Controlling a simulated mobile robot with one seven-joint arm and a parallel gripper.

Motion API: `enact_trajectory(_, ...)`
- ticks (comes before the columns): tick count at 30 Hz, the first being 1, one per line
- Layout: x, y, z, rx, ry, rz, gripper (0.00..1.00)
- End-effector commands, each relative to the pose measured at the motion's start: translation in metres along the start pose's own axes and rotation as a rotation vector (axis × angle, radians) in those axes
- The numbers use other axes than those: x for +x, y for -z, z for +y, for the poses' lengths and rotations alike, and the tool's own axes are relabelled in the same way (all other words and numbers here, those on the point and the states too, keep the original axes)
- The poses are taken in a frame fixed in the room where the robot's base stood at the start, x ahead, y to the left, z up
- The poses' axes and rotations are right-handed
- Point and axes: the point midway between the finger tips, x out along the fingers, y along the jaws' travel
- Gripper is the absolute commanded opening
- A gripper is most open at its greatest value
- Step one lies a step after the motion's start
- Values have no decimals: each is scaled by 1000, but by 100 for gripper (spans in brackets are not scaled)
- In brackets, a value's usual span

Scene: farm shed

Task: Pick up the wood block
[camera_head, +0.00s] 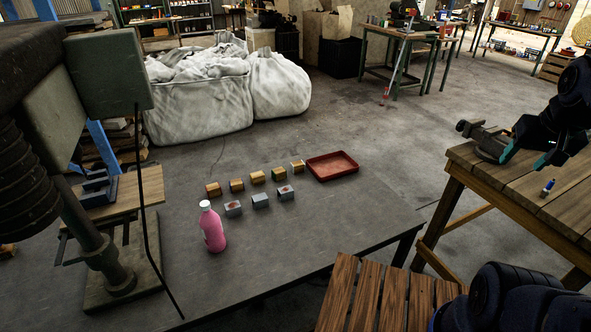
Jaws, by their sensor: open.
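Several small wood-coloured blocks stand in a row on the dark grey table (290,240), from a brown one (213,189) at the left to a yellowish one (298,166) at the right. Between them are an orange-brown block (237,185), a golden block (257,177) and another brownish block (278,174). I cannot tell which of these is the wood block. My gripper (525,158) is at the right, above the wooden workbench, with teal tips apart. It is open, looks empty, and is well away from the blocks.
Grey blocks (260,201) stand in front of the row. A red tray (332,176) lies right of it, a pink bottle (213,230) nearer. A drill press (104,255) stands left. The workbench (480,182) carries a vise (488,143) and a small blue item (548,187).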

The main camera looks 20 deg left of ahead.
Motion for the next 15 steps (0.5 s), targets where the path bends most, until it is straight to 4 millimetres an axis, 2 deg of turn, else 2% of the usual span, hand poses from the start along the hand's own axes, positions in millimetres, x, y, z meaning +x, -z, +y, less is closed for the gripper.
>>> enact_trajectory(1,0,0,0,0,0,0,66)
enact_trajectory(3,0,0,0,0,0,0,80)
enact_trajectory(11,0,0,0,0,0,0,80)
enact_trajectory(15,3,11,-5,13,1,6,80)
